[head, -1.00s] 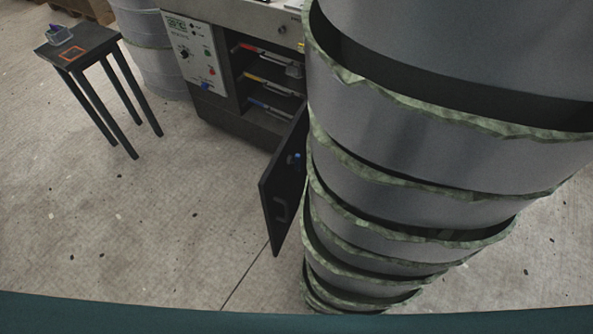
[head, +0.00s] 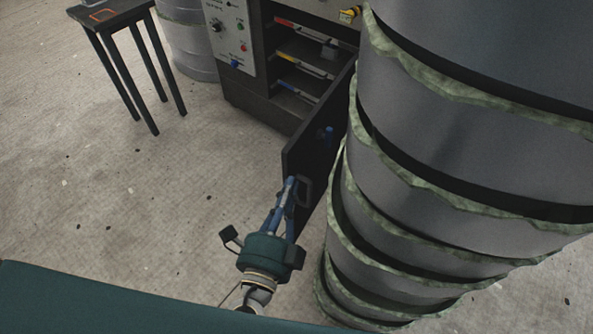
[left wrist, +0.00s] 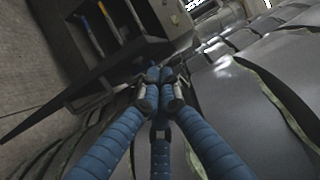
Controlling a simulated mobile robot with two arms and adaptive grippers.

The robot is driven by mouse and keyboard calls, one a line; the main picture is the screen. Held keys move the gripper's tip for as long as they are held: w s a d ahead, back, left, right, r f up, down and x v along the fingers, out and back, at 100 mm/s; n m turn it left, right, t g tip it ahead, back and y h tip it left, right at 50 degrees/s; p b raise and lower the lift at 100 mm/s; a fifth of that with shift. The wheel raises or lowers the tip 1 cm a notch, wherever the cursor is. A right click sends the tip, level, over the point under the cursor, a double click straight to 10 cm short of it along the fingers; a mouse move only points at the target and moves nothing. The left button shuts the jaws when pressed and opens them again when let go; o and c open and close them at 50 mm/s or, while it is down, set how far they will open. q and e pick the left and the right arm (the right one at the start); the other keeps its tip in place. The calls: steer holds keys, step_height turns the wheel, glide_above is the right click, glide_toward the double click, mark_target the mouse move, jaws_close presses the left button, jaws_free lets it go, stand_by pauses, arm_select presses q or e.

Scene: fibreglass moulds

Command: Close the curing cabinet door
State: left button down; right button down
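The curing cabinet (head: 262,101) stands at the back with its front open. Its dark door (head: 297,157) is swung wide open towards me and carries a loop handle (head: 303,192) near its free edge. My left gripper (head: 290,184) has blue fingers that reach up to the door beside the handle. I cannot tell whether they touch it. In the left wrist view the fingertips (left wrist: 161,84) converge close together before the open cabinet (left wrist: 122,42), and what lies between them is unclear. My right gripper is out of view.
A tall stack of grey moulds (head: 440,130) with ragged green rims stands close to the right of the door. A small dark table (head: 112,16) is at the upper left. The floor left of the door is clear.

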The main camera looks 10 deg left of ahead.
arm_select(q)
steer(key=w+p, duration=0.3)
steer(key=w, duration=0.6)
steer(key=shift+w+d, duration=0.4)
steer(key=shift+d, duration=0.05)
